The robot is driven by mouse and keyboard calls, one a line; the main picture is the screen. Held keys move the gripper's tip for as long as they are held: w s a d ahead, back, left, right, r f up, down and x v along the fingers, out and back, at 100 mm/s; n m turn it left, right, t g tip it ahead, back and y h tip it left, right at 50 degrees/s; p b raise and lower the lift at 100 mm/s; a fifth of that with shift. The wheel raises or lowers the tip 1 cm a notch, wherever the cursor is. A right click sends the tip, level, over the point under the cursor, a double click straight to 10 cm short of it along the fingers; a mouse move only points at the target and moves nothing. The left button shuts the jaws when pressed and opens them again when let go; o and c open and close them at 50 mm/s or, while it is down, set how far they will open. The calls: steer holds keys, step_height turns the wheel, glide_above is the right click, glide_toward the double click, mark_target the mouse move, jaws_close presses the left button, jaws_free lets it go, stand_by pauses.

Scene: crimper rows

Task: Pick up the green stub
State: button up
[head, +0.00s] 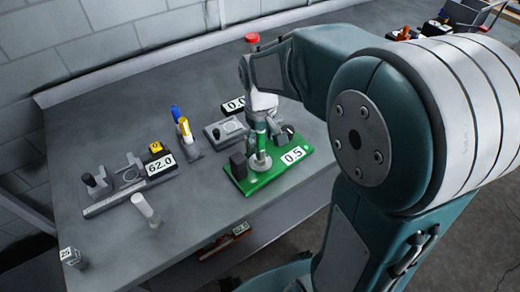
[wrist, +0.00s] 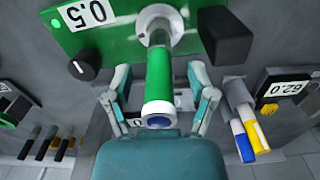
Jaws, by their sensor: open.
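The green stub (wrist: 159,78) is a green cylinder with white bands and a dark blue end cap. It stands on a white round seat on the green board (wrist: 205,9) with the 0.5 display. My gripper (wrist: 160,88) is open, with one finger on each side of the stub; I cannot tell whether either touches it. In the head view the stub (head: 260,143) is partly hidden by my gripper (head: 264,118) above it, and the green board (head: 268,183) lies near the bench's front edge.
A black block (head: 239,166) and a black knob (head: 288,130) flank the stub on the board. A grey device (head: 225,131), blue and yellow-white sticks (head: 184,128) and a 62.0 display (head: 160,165) stand leftward. A white post (head: 146,209) stands near the bench edge.

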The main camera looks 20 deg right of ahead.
jaws_close()
steer(key=shift+r, duration=0.5)
step_height(320, 180, up, 2)
steer(key=shift+r, duration=0.2)
steer(key=s+r, duration=0.9)
steer(key=s, duration=0.5)
steer(key=shift+r, duration=0.35)
